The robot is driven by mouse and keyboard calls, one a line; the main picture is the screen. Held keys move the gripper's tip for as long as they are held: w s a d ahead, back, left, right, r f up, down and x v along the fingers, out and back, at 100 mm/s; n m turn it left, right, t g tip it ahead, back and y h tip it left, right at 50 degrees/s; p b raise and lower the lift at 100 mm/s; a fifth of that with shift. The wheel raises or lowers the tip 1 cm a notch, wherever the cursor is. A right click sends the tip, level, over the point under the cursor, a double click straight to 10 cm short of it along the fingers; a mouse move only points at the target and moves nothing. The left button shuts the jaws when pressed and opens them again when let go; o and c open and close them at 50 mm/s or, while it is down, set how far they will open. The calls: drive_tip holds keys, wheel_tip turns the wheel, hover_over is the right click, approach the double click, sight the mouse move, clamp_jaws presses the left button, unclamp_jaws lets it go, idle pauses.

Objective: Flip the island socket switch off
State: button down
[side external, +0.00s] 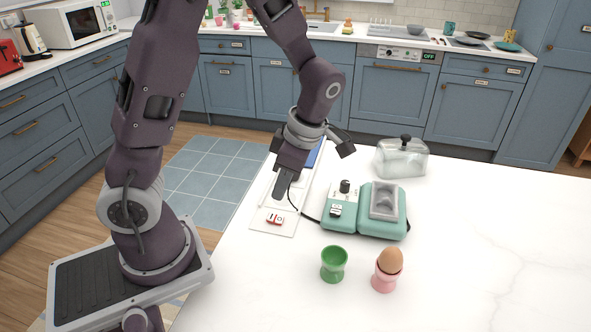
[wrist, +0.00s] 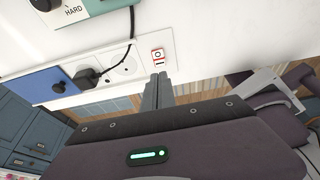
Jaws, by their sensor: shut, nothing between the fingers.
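The island socket switch (side external: 274,219) is a small red-and-white rocker at the near end of a white socket strip (side external: 289,231) on the worktop. In the wrist view the switch (wrist: 158,56) shows an O and an I mark; I cannot tell which side is pressed. My gripper (side external: 281,196) is shut and empty, pointing down over the strip, a little beyond the switch. In the wrist view its shut fingertips (wrist: 160,77) lie just beside the switch; contact cannot be told. A black plug (wrist: 88,76) sits in the strip beside an empty socket (wrist: 124,70).
A green egg cooker (side external: 345,218) with a black cable stands right of the strip. A green egg cup (side external: 334,264), a pink cup with an egg (side external: 387,271) and a glass butter dish (side external: 401,158) stand further right. The worktop's right side is clear.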

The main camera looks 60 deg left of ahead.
drive_tip(key=w+d+v, duration=0.1)
drive_tip(key=v, duration=0.7)
drive_tip(key=shift+f, duration=0.3)
drive_tip(key=s+d+r+m+t+h, duration=0.1)
drive_tip(key=s+m, duration=0.3)
drive_tip(key=m, duration=0.5)
drive_tip(key=s+d+r+m+t, duration=0.2)
drive_tip(key=s+r+m+t, duration=0.2)
drive_tip(key=m, duration=0.5)
drive_tip(key=s+d+r+m+t+h, duration=0.1)
drive_tip(key=s+r+m+t, duration=0.2)
drive_tip(key=m, duration=0.6)
drive_tip(key=shift+s+d+h, duration=0.3)
drive_tip(key=shift+s, duration=0.95)
